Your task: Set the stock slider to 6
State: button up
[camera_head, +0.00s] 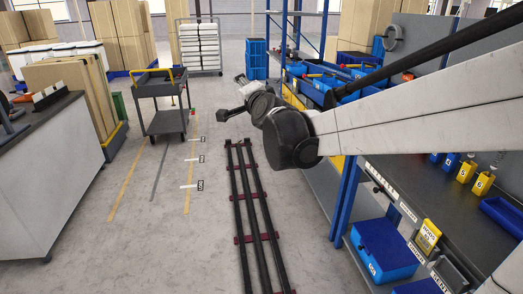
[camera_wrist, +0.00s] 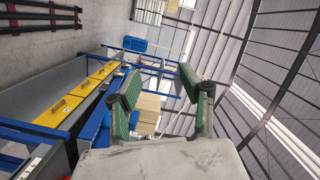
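My gripper (camera_wrist: 160,92) shows in the wrist view with its two green-padded fingers spread wide apart and nothing between them. In the head view my arm reaches in from the right above the floor rails, and its far end is too small to read. I cannot make out the stock slider or its setting in either view. A yellow sign (camera_head: 428,236) with small dark print stands at the front edge of the workbench (camera_head: 440,195) on the right. My gripper is well away from this sign and touches nothing.
Small yellow bins (camera_head: 466,172) stand on the bench, with a blue crate (camera_head: 384,249) below. A blue-framed shelf (camera_head: 318,82) holds blue bins. A grey cart (camera_head: 163,105) stands left of the dark floor rails (camera_head: 250,205).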

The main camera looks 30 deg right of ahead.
aim_at(375, 190)
jog(key=w+d+f+m+h+b, duration=0.25)
jog(key=d+m+h, duration=0.2)
jog(key=d, duration=0.25)
jog(key=w+d+f+m+g+h+b, duration=0.1)
jog(key=w+d+f+m+h, duration=0.15)
jog(key=d+m, duration=0.35)
jog(key=w+d+f+m+h+b, duration=0.1)
jog(key=w+d+f+m+h, duration=0.15)
jog(key=d+m+h, duration=0.35)
jog(key=s+d+f+m+g+h+b, duration=0.2)
jog(key=s+d+f+m+g+h, duration=0.1)
jog(key=d+f+m+g, duration=0.65)
jog(key=s+d+f+m+g+h+b, duration=0.2)
jog(key=s+d+f+m+g+b, duration=0.15)
jog(key=d+f+m, duration=0.65)
jog(key=s+d+f+m+g+y+b, duration=0.1)
jog(key=s+d+f+m+g, duration=0.15)
jog(key=f, duration=0.45)
jog(key=s+d+f+m+g+y, duration=0.1)
jog(key=s+f+m+g, duration=0.15)
jog(key=f, duration=0.55)
jog(key=s+d+f+m+g+y+b, duration=0.1)
jog(key=s+f+g, duration=0.25)
jog(key=f, duration=0.35)
jog(key=b+x, duration=0.2)
jog(key=x, duration=1.1)
jog(key=shift+d+r+b, duration=0.1)
jog(key=shift+d+b, duration=0.25)
grip_shut()
